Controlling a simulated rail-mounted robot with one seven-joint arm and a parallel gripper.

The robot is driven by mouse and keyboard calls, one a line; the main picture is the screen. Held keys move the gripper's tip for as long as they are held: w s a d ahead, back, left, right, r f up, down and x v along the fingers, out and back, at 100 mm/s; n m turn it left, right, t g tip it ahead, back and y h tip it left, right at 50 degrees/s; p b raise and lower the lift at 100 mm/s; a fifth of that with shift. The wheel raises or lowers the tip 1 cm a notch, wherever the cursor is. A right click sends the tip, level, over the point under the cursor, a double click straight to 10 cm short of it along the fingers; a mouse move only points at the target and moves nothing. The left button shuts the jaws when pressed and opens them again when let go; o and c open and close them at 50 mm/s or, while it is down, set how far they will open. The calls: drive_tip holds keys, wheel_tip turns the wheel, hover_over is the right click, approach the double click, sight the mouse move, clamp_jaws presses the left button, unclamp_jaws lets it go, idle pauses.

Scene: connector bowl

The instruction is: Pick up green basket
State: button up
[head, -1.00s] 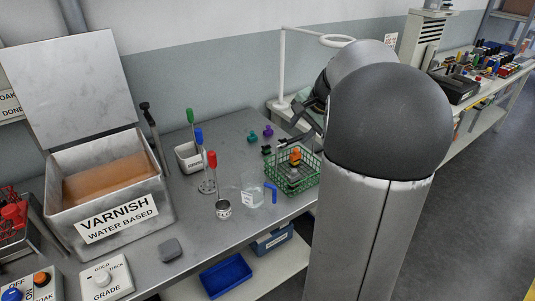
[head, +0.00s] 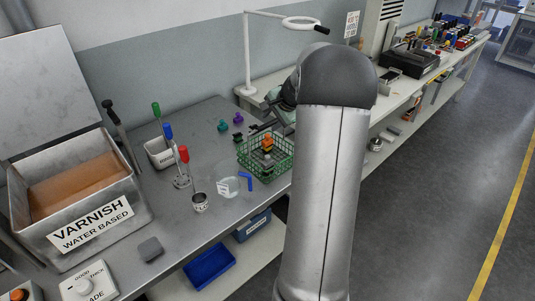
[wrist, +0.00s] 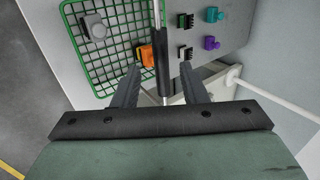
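The green wire basket (head: 265,166) stands on the grey bench, left of my arm in the head view. An orange-and-grey item (head: 267,142) is inside it. In the wrist view the basket (wrist: 88,62) fills the upper left, with a grey knob-like item (wrist: 95,28) and an orange item (wrist: 147,55) showing. A dark grip on a metal bar (wrist: 162,62), seemingly the basket's handle, runs between my gripper's (wrist: 159,66) two fingers. The fingers are apart, with a visible gap on each side of the bar. In the head view my gripper is partly hidden behind my arm.
A clear jug (head: 228,187) with a blue handle and a small can (head: 200,203) stand left of the basket. Teal (head: 222,125) and purple (head: 238,118) connectors lie behind it. A varnish box (head: 85,205) is at the left. A white lamp (head: 247,60) rises behind.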

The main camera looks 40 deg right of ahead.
sight(268, 124)
drive_tip(key=p+x, duration=0.1)
drive_tip(key=x, duration=0.4)
drive_tip(key=shift+d, duration=0.15)
clamp_jaws()
drive_tip(key=shift+r, duration=0.1)
idle(1.1)
